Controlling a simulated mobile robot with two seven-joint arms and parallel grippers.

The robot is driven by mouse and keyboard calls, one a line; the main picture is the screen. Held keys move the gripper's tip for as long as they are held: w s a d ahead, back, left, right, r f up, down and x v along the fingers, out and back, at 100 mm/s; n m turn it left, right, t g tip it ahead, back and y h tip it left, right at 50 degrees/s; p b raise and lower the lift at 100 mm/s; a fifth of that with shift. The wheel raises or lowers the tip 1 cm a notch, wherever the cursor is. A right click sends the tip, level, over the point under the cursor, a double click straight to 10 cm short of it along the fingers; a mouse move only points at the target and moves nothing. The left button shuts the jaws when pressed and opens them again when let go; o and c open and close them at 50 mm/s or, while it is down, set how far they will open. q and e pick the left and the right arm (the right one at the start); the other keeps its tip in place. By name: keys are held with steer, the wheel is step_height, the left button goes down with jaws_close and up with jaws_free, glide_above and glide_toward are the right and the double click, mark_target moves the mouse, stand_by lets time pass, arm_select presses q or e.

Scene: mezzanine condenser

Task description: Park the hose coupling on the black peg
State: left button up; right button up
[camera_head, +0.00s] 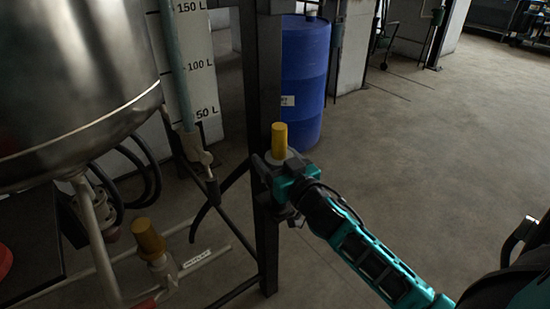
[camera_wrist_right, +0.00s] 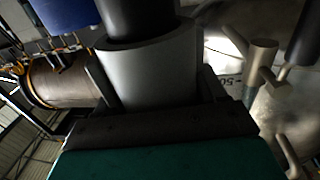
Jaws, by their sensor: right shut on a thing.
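My right gripper (camera_head: 274,165) is shut on the hose coupling, a grey collar with a yellow upper end (camera_head: 279,139), held upright beside the dark steel post. A black hose (camera_head: 218,196) curves away to the lower left behind the post, and part of it is hidden. In the right wrist view, my right gripper (camera_wrist_right: 160,100) is around the coupling's grey collar (camera_wrist_right: 150,65), with black hose (camera_wrist_right: 138,18) at the top edge. I cannot make out the black peg with certainty. My left gripper is not in view.
The dark post (camera_head: 264,90) stands close to the gripper. A steel tank (camera_head: 75,80) fills the upper left, with pipework and a yellow-capped fitting (camera_head: 148,240) below. A blue drum (camera_head: 305,75) stands behind.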

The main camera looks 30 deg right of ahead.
steer(key=shift+r, duration=0.1)
stand_by(0.3)
stand_by(0.4)
steer(key=shift+f+b, duration=0.8)
steer(key=shift+f, duration=0.55)
steer(key=shift+f+b, duration=0.75)
steer(key=shift+f, duration=0.25)
steer(key=shift+f+b, duration=0.75)
steer(key=shift+f, duration=0.3)
steer(key=o, duration=1.2)
steer(key=shift+c, duration=0.2)
steer(key=o, duration=0.3)
steer(key=shift+f, duration=0.1)
